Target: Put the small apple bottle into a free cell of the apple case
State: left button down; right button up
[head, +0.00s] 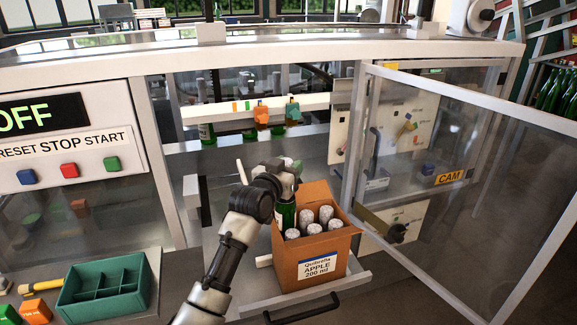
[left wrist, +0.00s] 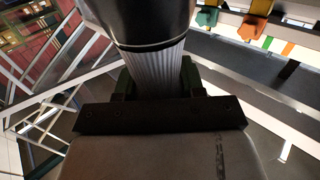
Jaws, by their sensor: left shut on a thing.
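The apple case (head: 313,269) is an open brown carton with an apple 200 ml label, on a pull-out tray in front of the machine. Several silver-capped bottles (head: 325,214) stand in it. My left gripper (head: 287,172) is above its back left corner, shut on the small apple bottle (head: 285,216), green and upright. The bottle's lower end is hidden by the case, so I cannot tell how deep it sits. In the left wrist view the ribbed silver neck (left wrist: 152,70) is between the fingers, with the dark body (left wrist: 150,20) beyond. My right gripper is out of view.
A clear door (head: 450,170) stands open at the right. Bottles (head: 206,130) stand inside the machine behind. The tray (head: 345,279) has a dark handle in front.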

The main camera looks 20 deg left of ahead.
pick_arm(q)
jog(key=shift+f+b, duration=2.95)
jog(key=shift+f, duration=1.95)
jog(key=c, duration=0.6)
grip_release()
jog(key=shift+f, duration=0.15)
jog(key=s, duration=0.3)
jog(key=s+a+b, duration=0.1)
jog(key=s, duration=0.3)
jog(key=s+a, duration=0.1)
jog(key=s, duration=0.2)
jog(key=shift+s+b, duration=0.35)
jog(key=shift+b, duration=0.05)
